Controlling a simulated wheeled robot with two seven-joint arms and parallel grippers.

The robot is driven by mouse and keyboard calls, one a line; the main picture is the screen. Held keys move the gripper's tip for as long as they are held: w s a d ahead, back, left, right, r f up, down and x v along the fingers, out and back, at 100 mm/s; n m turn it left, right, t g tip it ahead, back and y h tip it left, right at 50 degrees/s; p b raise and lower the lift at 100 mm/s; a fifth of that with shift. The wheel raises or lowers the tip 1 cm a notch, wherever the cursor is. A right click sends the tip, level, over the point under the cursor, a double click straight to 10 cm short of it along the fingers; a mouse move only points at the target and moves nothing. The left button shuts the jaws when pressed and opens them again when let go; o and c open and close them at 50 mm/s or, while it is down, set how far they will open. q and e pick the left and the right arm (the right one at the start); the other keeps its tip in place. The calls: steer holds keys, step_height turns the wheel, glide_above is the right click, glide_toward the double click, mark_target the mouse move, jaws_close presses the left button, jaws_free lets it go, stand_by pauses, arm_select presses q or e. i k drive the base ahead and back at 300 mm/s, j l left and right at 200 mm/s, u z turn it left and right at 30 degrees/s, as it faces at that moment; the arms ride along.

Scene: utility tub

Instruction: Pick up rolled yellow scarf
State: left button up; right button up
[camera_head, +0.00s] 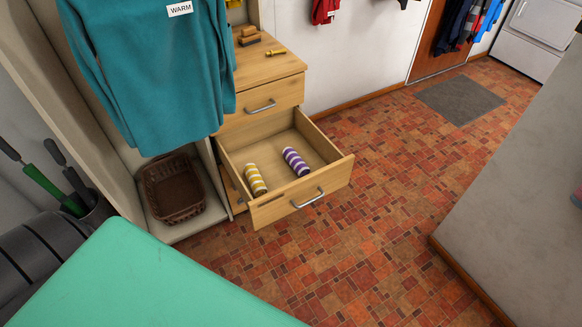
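A rolled yellow-and-white striped scarf (256,179) lies in the open drawer (329,178) of a wooden dresser, toward the drawer's left side and near its front panel. A rolled purple-and-white striped scarf (296,161) lies beside it to the right, apart from it. Neither of my grippers shows in the view.
The drawer sticks out over the tiled floor (375,190), which is clear to the right. A wicker basket (173,190) and a hanging teal sweater (150,75) are left of the dresser. A green surface (150,280) fills the lower left. A grey wall (520,200) stands at right.

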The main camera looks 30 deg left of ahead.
mark_target(257, 184)
steer(key=u, duration=0.75)
